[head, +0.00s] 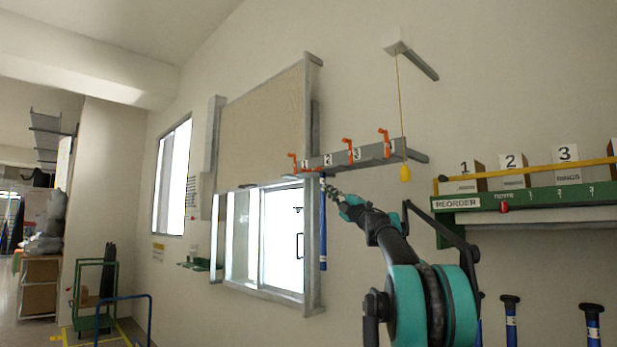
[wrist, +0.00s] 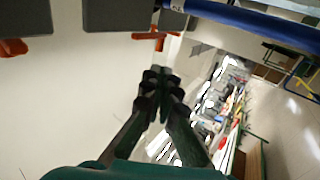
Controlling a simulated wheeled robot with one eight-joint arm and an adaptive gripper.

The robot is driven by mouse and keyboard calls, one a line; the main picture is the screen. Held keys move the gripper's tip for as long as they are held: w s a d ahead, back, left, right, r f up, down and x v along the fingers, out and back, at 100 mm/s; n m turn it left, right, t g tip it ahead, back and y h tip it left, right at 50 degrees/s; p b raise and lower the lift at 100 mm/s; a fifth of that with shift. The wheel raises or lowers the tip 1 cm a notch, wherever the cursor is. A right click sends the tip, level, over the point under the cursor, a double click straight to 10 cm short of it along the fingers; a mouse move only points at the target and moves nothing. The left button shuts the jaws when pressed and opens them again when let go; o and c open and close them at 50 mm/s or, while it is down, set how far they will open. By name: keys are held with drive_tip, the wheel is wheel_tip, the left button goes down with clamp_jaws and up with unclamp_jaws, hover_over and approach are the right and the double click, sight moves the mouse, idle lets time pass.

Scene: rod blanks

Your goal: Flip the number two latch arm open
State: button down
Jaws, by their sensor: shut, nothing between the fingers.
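The plate with the 2 (head: 328,159) sits between those with 1 (head: 307,163) and 3 (head: 356,154). Orange arms stand up near the left end (head: 293,160), near the 3 (head: 347,146) and near the right end (head: 386,138). I cannot clearly make out the arm at the 2. My gripper (head: 326,186) is shut and empty just below the rail near the 2. In the wrist view its fingertips (wrist: 157,82) are together, below an orange latch part (wrist: 150,37).
A blue rod (head: 323,240) hangs below the rail beside my gripper; it also crosses the top right of the wrist view (wrist: 255,25). A yellow pull cord (head: 405,172) hangs to the right. A green reorder shelf (head: 530,198) with numbered boxes is farther right.

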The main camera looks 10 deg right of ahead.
sight(304, 171)
drive_tip(key=x, duration=1.2)
drive_tip(key=shift+r, duration=0.1)
drive_tip(key=shift+w+a, duration=0.1)
idle(0.3)
